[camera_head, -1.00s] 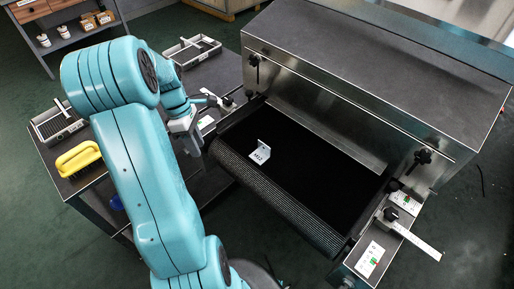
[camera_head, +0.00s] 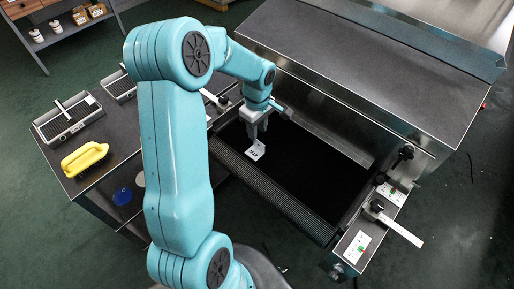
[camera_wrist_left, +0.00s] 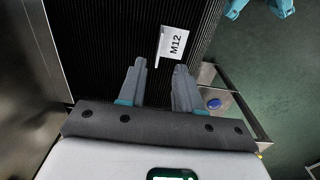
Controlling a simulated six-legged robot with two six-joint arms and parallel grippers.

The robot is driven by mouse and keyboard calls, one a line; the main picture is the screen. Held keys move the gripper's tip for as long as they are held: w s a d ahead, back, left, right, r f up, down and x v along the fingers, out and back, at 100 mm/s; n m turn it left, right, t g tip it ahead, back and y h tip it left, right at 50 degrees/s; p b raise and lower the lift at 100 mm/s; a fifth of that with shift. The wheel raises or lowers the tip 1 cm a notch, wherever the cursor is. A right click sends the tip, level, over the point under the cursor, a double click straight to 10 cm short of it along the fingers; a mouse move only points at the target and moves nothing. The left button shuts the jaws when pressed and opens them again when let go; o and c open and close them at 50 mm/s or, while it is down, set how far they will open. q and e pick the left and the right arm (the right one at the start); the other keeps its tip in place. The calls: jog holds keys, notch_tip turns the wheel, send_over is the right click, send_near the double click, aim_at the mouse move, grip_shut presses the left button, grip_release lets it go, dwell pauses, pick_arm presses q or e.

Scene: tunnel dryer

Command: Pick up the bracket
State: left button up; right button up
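The bracket is a small, light grey angled piece marked M12 (camera_head: 256,151). It sits on the black conveyor belt (camera_head: 300,180) near its front left part. In the left wrist view the bracket (camera_wrist_left: 174,43) lies just beyond the fingertips. My left gripper (camera_head: 259,132) is above and behind the bracket in the head view, and hides part of it. In the left wrist view its two fingers (camera_wrist_left: 160,66) are spread apart with nothing between them, so it is open. My right gripper is not in view.
The metal dryer hood (camera_head: 370,75) rises behind the belt. A lever (camera_head: 400,230) sticks out at the right side.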

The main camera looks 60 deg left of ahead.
aim_at(258, 142)
pick_arm(q)
notch_tip(258, 142, down, 7)
jog(key=shift+w+f+p, duration=0.1)
jog(key=shift+w+p, duration=0.05)
jog(key=shift+p, duration=0.4)
jog(key=shift+c, duration=0.3)
grip_shut()
